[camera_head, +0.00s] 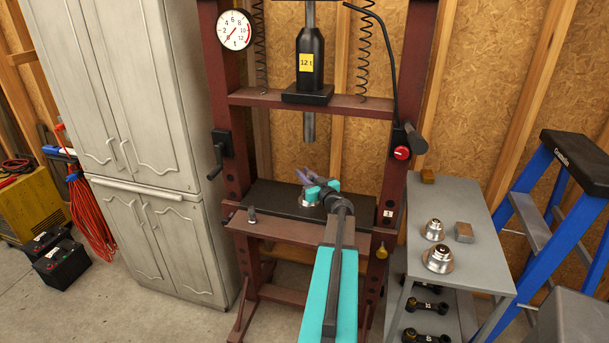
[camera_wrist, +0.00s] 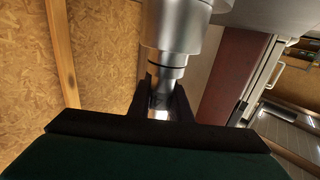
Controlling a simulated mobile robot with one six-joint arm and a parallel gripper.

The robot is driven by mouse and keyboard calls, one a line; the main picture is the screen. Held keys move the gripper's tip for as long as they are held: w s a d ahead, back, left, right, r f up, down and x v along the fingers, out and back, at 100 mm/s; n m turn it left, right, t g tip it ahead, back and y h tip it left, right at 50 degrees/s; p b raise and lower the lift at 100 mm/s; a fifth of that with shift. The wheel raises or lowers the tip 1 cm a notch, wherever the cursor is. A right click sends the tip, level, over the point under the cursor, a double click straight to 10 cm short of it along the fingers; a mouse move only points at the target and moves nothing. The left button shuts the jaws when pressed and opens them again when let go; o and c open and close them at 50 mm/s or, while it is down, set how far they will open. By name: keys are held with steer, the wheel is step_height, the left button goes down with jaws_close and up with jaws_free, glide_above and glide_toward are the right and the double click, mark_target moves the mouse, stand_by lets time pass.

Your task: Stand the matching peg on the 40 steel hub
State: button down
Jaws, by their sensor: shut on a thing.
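My gripper (camera_wrist: 161,100) is at the press bed. Its two black fingers are closed on a narrow steel section, taken as the peg (camera_wrist: 159,104), in the wrist view. A wider stepped steel cylinder (camera_wrist: 178,32) lines up with that section; I cannot tell whether it is part of the same piece. In the head view my gripper (camera_head: 311,180) covers most of the held thing. A round steel hub (camera_head: 307,203) shows partly beneath it on the black press bed. No size marking is readable, and contact between peg and hub cannot be told.
The press ram (camera_head: 309,127) hangs above the bed (camera_head: 352,207) between red posts. The grey cart (camera_head: 477,272) at right holds two steel hubs (camera_head: 438,260) and blocks. A cabinet (camera_head: 150,150) stands left.

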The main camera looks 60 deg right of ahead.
steer(key=c, duration=1.5)
jaws_free()
steer(key=shift+c, duration=0.2)
steer(key=shift+r, duration=0.1)
steer(key=s+a+r, duration=0.5)
steer(key=s+a, duration=0.3)
steer(key=a, duration=0.2)
steer(key=shift+a, duration=0.4)
steer(key=p, duration=0.5)
steer(key=shift+s+a, duration=0.25)
steer(key=shift+a, duration=0.1)
steer(key=s+a+p, duration=0.1)
steer(key=p, duration=0.6)
steer(key=shift+a, duration=0.2)
